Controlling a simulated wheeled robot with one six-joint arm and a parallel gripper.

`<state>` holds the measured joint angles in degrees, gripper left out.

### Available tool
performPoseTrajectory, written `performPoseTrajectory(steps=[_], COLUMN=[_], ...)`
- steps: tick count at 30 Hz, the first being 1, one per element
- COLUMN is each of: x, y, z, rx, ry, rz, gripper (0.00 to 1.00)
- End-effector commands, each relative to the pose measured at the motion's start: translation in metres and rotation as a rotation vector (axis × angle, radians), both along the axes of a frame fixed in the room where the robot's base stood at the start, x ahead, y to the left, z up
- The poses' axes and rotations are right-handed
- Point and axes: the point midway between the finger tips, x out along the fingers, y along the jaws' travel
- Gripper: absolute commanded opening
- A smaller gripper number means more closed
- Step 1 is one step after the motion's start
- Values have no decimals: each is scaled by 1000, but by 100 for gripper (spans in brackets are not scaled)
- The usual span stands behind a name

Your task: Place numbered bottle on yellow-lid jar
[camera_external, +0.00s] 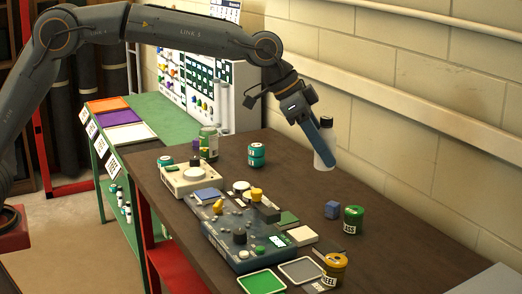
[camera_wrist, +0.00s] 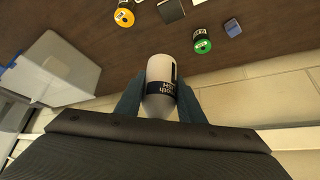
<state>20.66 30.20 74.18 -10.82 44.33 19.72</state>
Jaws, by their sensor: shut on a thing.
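My gripper (camera_external: 322,148) is shut on a white bottle (camera_external: 326,158) with a dark cap, held above the table near the wall. In the wrist view, the bottle (camera_wrist: 158,72) sits between the two blue fingers of my gripper (camera_wrist: 160,95); its dark label has sideways print that I cannot read fully. The yellow-lid jar (camera_external: 334,268) stands upright at the table's near right, well apart from the bottle and nearer the camera. It also shows at the top of the wrist view (camera_wrist: 124,17). Nothing stands on its lid.
A green-lidded jar (camera_external: 353,220) and a blue cube (camera_external: 332,209) stand between the bottle and the yellow-lid jar. A control box (camera_external: 245,235) and coloured tiles (camera_external: 262,282) fill the table's left. A translucent bin (camera_wrist: 55,68) shows in the wrist view.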

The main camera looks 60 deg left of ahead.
Motion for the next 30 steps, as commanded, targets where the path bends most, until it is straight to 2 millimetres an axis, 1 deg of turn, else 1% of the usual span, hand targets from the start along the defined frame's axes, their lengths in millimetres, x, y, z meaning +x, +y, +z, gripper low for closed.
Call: performPoseTrajectory(steps=[1, 4, 5, 6, 9, 12, 15, 18, 23, 30], x=[-5, -14, -16, -20, -27, -33, -32, -32, -32, -33], y=[-23, -57, -64, -75, -96, -112, -110, -109, -109, -109], z=[-1, -2, -3, -4, -4, -5, -24, -38, -57, -98], rx=[0, -1, 0, 0, -1, -1, 0, -1, -1, 0], ry=[-1, -2, -1, -1, -2, -2, 1, 1, -1, 2], rz=[-34, -83, -93, -110, -141, -166, -163, -162, -163, -162], gripper=[9, 9, 9, 9, 9, 9, 9, 9, 9, 9])
